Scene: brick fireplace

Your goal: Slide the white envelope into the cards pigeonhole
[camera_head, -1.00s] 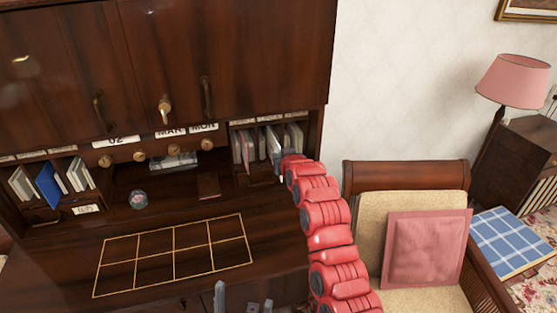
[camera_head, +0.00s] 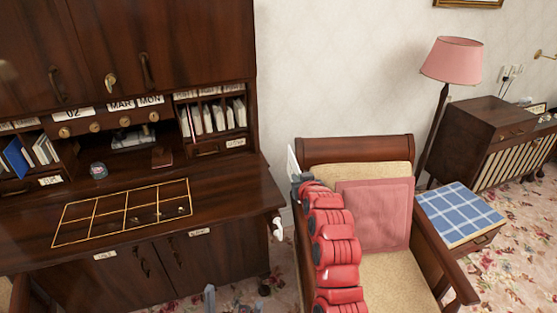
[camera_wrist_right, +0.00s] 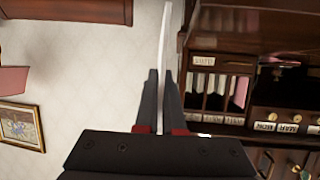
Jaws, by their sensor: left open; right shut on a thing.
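My right gripper (camera_head: 297,181) is shut on the white envelope (camera_head: 291,160), to the right of the desk and in front of the armchair. In the right wrist view the envelope (camera_wrist_right: 165,45) stands edge-on between the fingers (camera_wrist_right: 160,85). The right-hand pigeonholes (camera_head: 211,112) hold upright pale papers and carry labels along the top; I cannot read which one says cards. They also show in the right wrist view (camera_wrist_right: 217,88), right of the envelope and apart from it. My left gripper (camera_head: 236,299) is open at the bottom edge, mostly cut off.
The desk top (camera_head: 235,180) has a gold grid and is mostly clear. The left pigeonholes (camera_head: 30,155) hold a blue book and papers. The armchair (camera_head: 355,150) with a pink cushion (camera_head: 375,213) stands right of the desk. A small white thing (camera_head: 278,228) shows beside the desk's right edge.

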